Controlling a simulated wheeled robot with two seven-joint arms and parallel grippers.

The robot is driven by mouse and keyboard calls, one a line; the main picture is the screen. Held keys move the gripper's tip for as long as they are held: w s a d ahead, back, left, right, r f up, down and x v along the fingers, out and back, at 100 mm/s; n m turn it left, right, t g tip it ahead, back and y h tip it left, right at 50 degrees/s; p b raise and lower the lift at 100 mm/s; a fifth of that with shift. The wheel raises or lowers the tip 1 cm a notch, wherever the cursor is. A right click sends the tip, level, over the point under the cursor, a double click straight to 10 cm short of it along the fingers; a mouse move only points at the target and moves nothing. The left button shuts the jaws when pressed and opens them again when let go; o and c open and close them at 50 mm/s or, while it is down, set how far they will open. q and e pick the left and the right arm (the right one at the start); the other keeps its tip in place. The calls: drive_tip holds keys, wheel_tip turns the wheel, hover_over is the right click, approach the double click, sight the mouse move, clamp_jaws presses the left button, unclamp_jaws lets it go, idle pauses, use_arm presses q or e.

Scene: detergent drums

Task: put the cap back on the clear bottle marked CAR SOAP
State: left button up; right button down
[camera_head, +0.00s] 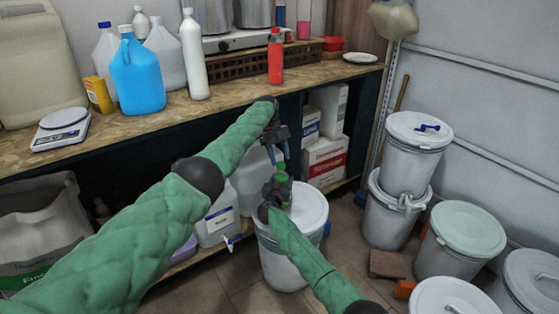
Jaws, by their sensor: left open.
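My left gripper (279,154) is open and points down, its bluish fingers spread, in front of the bench. Just below it is a small green thing (282,172), upright, possibly the neck or cap of a bottle. My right gripper (277,188) is dark and sits right at the lower part of this green thing. Whether its fingers are shut on it is too small to tell. Both grippers are in front of the white lidded drum (308,212). I can read no CAR SOAP marking, and no loose cap can be made out.
The wooden bench (239,85) holds a blue jug (138,78), a white bottle (193,60), a red bottle (275,58) and a scale (62,127). Stacked drums (418,133) and several more stand at right. Boxes (325,158) sit under the bench. Some floor is free in the middle.

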use_arm(q)
drive_tip(key=shift+r, duration=1.15)
drive_tip(key=shift+c, duration=0.2)
